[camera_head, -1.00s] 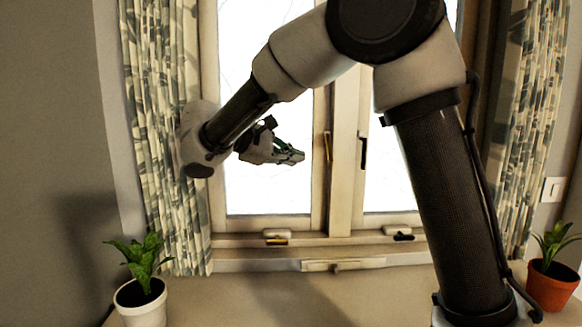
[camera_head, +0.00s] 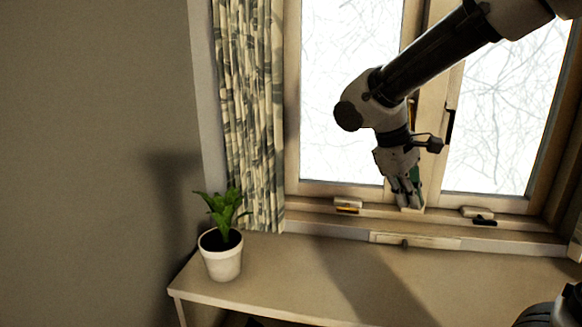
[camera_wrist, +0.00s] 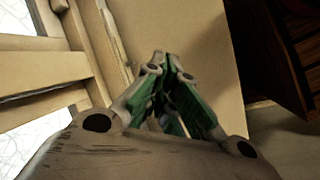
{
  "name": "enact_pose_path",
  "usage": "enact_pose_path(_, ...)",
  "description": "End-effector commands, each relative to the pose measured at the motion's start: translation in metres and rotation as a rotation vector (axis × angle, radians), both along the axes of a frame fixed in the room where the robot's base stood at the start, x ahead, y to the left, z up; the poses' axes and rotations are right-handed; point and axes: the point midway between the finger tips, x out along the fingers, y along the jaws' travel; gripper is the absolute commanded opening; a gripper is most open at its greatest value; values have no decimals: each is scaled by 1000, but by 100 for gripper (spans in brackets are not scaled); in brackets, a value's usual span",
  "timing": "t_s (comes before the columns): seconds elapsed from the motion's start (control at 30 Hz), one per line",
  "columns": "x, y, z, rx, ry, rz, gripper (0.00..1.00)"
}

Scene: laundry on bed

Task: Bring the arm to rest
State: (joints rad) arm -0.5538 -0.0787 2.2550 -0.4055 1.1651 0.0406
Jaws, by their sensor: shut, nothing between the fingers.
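My gripper (camera_head: 411,203) hangs from my bent arm in the head view, fingers pointing down in front of the window. It is shut and empty. In the wrist view my gripper (camera_wrist: 166,62) shows its fingers meeting at the tips, with green inner sides. From the head view I cannot tell how far it is from the window sill behind it. My arm comes in from the upper right.
A desk top (camera_head: 310,270) runs below the window (camera_head: 350,80), mostly bare. A plant in a white pot (camera_head: 221,262) stands at its left end. A patterned curtain (camera_head: 250,120) hangs left of the window. A dark wooden piece of furniture (camera_wrist: 285,50) shows in the wrist view.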

Motion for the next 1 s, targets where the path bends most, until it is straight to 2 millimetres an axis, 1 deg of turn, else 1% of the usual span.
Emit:
enact_pose_path(0.03, -20, -15, 0, 81, -22, -66, 0)
enact_pose_path(0.2, -87, -49, -3, 361, -146, -312, 0)
enact_pose_path(0.3, -118, -66, -1, 471, -238, -443, 0)
enact_pose_path(0.4, -141, -82, 5, 522, -322, -534, 0)
enact_pose_path(0.5, -152, -97, 17, 534, -403, -583, 0)
enact_pose_path(0.6, -156, -107, 24, 537, -449, -617, 0)
enact_pose_path(0.7, -157, -109, 24, 534, -450, -629, 0)
enact_pose_path(1.0, -157, -109, 24, 533, -449, -627, 0)
